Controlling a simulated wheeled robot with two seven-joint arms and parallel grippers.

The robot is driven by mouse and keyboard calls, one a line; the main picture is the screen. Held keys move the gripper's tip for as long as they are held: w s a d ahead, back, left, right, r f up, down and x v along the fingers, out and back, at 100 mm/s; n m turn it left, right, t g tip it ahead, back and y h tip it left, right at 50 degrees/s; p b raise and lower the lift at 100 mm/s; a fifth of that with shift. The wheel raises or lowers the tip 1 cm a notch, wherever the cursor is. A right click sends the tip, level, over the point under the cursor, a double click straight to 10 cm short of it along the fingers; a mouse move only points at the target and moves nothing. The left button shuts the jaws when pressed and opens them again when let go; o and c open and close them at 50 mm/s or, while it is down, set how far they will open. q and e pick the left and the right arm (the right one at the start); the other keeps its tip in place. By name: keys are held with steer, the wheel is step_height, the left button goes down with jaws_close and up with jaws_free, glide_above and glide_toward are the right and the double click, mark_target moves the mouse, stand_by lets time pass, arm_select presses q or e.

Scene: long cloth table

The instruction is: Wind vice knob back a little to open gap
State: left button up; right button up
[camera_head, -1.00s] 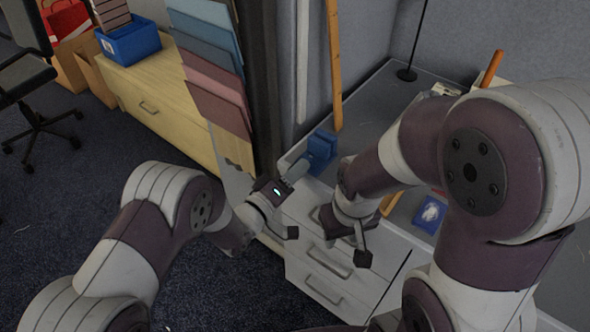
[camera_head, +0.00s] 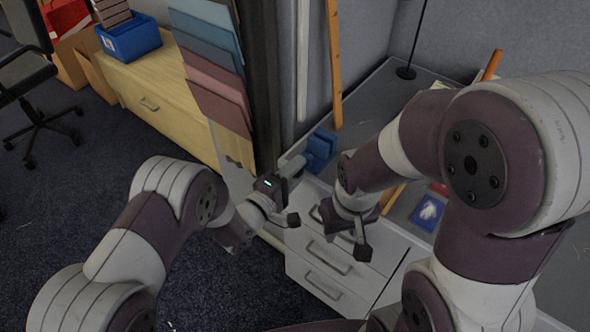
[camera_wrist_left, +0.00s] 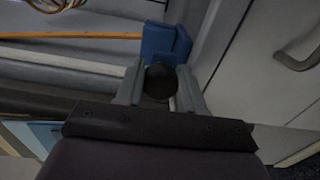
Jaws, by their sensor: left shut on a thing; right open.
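The blue vice (camera_head: 321,148) stands at the near left edge of the grey bench top. It also shows in the left wrist view (camera_wrist_left: 165,42), just beyond my fingers. My left gripper (camera_head: 296,166) reaches the vice from the near left side. In the left wrist view, its two grey fingers (camera_wrist_left: 160,88) are shut on the round black knob (camera_wrist_left: 160,80), one on each side. The knob is hidden in the head view. My right gripper (camera_head: 336,226) is open in front of the drawers, to the right of my left one; its fingertips are mostly hidden.
White drawers (camera_head: 332,262) with bar handles lie below the bench top. A blue card or box (camera_head: 428,212) lies on the bench to the right. A wooden stick (camera_head: 334,70) leans behind the vice.

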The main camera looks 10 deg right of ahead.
arm_select(q)
steer(key=shift+s+f, duration=0.1)
steer(key=shift+f, duration=0.05)
steer(key=o, duration=1)
steer(key=shift+o, duration=0.2)
steer(key=shift+s, duration=0.1)
steer(key=shift+f, duration=0.1)
